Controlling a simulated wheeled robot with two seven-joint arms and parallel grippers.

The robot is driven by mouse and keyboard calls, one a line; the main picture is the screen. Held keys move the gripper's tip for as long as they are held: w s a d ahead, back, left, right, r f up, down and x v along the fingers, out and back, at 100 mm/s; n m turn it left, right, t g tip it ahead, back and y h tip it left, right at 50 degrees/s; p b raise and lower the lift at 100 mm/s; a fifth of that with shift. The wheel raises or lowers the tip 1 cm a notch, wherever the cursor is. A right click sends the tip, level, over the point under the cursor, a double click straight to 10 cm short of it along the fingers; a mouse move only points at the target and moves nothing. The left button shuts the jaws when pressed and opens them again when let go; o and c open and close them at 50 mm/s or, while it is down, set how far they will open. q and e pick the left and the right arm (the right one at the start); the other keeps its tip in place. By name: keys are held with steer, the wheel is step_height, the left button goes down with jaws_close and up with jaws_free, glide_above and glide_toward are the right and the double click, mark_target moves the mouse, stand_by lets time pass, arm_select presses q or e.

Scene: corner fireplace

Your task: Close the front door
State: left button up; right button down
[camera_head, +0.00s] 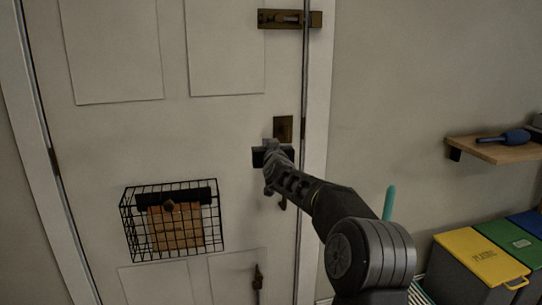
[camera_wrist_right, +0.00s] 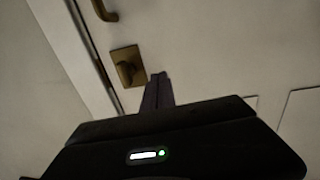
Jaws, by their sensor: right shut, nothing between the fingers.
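The white front door (camera_head: 110,140) fills the left of the head view and also shows in the wrist view (camera_wrist_right: 220,55). It stands at or nearly at its frame; a dark line runs down its right edge, and I cannot tell if it is latched. My right gripper (camera_head: 272,156) is by the door face, just below a brass lock plate (camera_head: 283,128). In the wrist view its fingers (camera_wrist_right: 158,92) are together and empty, beside a brass plate with a knob (camera_wrist_right: 127,66). A curved handle (camera_wrist_right: 104,10) shows there too. The arm partly hides the door's handle in the head view. My left gripper is not in view.
A brass bolt (camera_head: 290,19) is at the door's upper right edge. A black wire basket (camera_head: 129,222) hangs on the door. A wooden shelf (camera_head: 490,151) is on the right wall, above bins with yellow (camera_head: 475,255) and green lids.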

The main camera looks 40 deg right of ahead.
steer(key=v, duration=0.4)
steer(key=shift+s+f, duration=0.15)
steer(key=shift+s, duration=0.2)
steer(key=a+f+g+y, duration=0.1)
steer(key=a+f+y, duration=0.1)
steer(key=a+f, duration=0.35)
steer(key=w+a+f+g+y, duration=0.1)
steer(key=a+f, duration=0.2)
steer(key=f, duration=0.6)
steer(key=a+f+y, duration=0.2)
steer(key=a+f, duration=0.2)
steer(key=f, duration=0.4)
steer(key=s+a+f+g+y+p, duration=0.3)
steer(key=s+a+f+y, duration=0.15)
steer(key=a+f, duration=0.95)
steer(key=s+a+f+n+g+y+p, duration=0.2)
steer(key=s+a+f+g, duration=0.2)
steer(key=s+a+f, duration=0.8)
steer(key=s+a+f+g+p, duration=0.1)
steer(key=s+a, duration=0.3)
steer(key=s, duration=0.3)
steer(key=s+a+f+n+g+y+p, duration=0.1)
steer(key=s+a+g, duration=0.1)
steer(key=s+a, duration=0.2)
steer(key=s+a+f+n+g+y+p, duration=0.1)
steer(key=s+a, duration=0.3)
steer(key=s, duration=0.6)
steer(key=shift+s+a+g+p, duration=0.3)
steer(key=shift+s+g+p, duration=0.1)
steer(key=shift+g, duration=0.3)
